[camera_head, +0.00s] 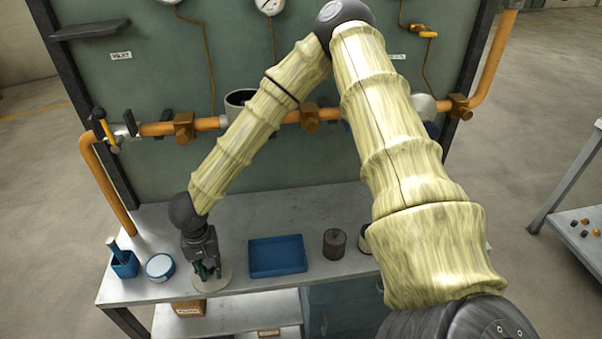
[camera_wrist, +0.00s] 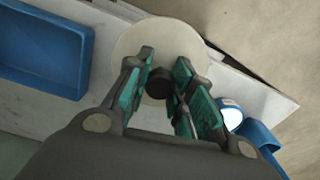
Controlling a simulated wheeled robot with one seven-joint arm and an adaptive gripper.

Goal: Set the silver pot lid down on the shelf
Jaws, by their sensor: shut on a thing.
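The pot lid is a pale round disc (camera_wrist: 134,42) with a dark knob (camera_wrist: 160,82), seen in the wrist view. My gripper (camera_wrist: 163,88) is shut on the knob, with a green-lined finger on each side. In the head view my gripper (camera_head: 207,273) points down over the front left of the grey bench top (camera_head: 285,208), and the lid's pale rim (camera_head: 225,281) shows below and around the fingers. I cannot tell whether the lid touches the bench or hangs just above it. A pale lower shelf (camera_head: 235,312) lies under the bench top. A small dark shelf (camera_head: 90,30) is on the back panel.
A blue tray (camera_head: 277,273) lies right of the lid. A blue-rimmed round tin (camera_head: 160,266) and a blue holder (camera_head: 125,265) stand left. A dark canister (camera_head: 334,244) stands right of the tray. A labelled box (camera_head: 189,308) sits below. Orange pipes (camera_head: 262,122) cross the panel.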

